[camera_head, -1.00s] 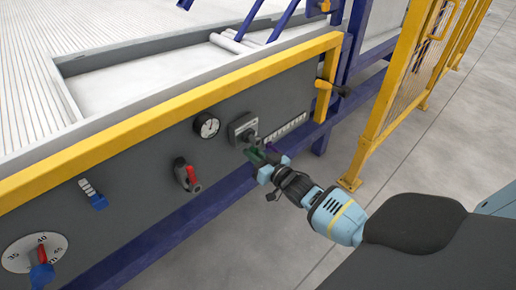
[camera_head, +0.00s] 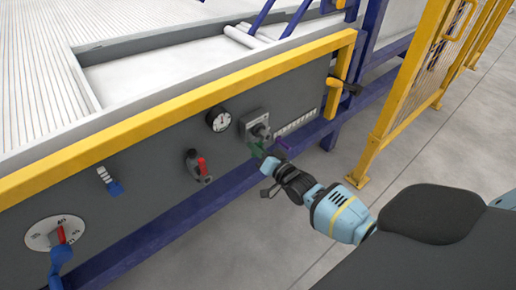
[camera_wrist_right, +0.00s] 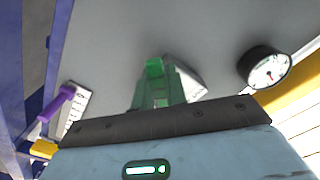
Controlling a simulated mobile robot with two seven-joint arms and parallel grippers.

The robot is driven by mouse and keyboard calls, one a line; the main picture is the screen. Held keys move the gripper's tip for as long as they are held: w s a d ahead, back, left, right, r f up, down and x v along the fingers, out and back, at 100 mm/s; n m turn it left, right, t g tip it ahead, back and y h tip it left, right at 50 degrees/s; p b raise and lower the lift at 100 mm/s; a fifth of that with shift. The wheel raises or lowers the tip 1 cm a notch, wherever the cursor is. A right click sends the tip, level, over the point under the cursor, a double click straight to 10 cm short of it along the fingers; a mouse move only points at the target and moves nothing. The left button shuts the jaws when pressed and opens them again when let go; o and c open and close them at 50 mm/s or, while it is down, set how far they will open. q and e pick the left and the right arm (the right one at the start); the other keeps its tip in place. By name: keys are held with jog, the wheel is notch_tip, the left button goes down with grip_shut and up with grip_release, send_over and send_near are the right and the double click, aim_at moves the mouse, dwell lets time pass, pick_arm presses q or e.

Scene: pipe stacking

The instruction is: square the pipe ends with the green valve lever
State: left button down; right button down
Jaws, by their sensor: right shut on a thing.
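The green valve lever (camera_head: 258,151) sits on the grey panel, below a grey valve block (camera_head: 254,126). It also shows in the right wrist view as a green piece (camera_wrist_right: 154,84) pointing toward the panel. My right gripper (camera_head: 264,159) is at the lever and shut on it. The gripper hides part of the lever, and its fingertips are hard to make out. The pipe ends cannot be made out clearly. My left gripper is not in view.
A purple lever (camera_head: 281,148) is close to the right of the green one. A round gauge (camera_head: 218,120) and a red-handled valve (camera_head: 201,167) are to the left. A yellow rail (camera_head: 180,117) runs above the panel. A yellow fence (camera_head: 405,95) stands at the right.

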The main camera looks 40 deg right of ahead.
jog(key=c, duration=1.4)
grip_release()
jog(key=shift+c, duration=0.2)
jog(key=s+p, duration=0.2)
jog(key=s, duration=0.5)
jog(key=shift+s+d, duration=0.25)
jog(key=shift+s, duration=0.15)
